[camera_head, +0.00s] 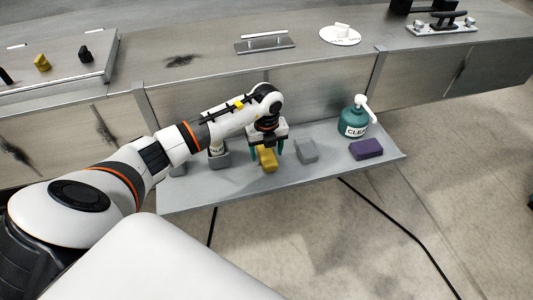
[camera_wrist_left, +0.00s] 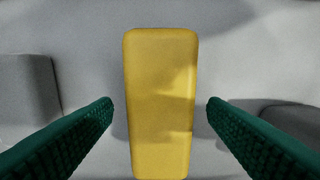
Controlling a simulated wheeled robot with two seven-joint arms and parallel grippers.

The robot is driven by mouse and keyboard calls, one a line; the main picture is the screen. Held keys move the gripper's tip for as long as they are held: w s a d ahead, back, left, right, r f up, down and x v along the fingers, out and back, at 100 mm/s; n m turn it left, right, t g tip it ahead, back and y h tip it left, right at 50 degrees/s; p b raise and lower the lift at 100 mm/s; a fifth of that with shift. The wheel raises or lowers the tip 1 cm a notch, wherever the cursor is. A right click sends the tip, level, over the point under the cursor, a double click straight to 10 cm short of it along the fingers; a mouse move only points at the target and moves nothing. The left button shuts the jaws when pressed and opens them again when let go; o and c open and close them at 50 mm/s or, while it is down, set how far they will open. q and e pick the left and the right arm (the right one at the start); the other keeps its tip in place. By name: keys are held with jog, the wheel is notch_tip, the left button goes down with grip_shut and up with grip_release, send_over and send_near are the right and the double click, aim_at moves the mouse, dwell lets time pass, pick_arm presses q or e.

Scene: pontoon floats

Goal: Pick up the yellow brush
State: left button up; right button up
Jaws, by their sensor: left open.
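The yellow brush (camera_head: 267,160) lies on the grey shelf below my left gripper in the head view. In the left wrist view the yellow brush (camera_wrist_left: 161,100) shows as a long rounded yellow block in the middle, running up and down the picture. My left gripper (camera_head: 268,150) is open, with its green fingers (camera_wrist_left: 160,112) on both sides of the brush. A gap shows between each finger and the brush. My right gripper is not in view.
A grey block (camera_head: 306,151) lies close right of the brush. Farther right are a purple block (camera_head: 366,149) and a teal pump bottle (camera_head: 355,118). The shelf's (camera_head: 230,192) front edge is clear.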

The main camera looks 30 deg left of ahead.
aim_at(267, 151)
pick_arm(q)
jog(key=shift+f, duration=0.75)
jog(key=c, duration=1.1)
jog(key=shift+r, duration=0.15)
notch_tip(267, 151, up, 9)
jog(key=shift+r+b, duration=0.1)
jog(key=shift+b, duration=0.65)
jog(key=shift+r, duration=0.35)
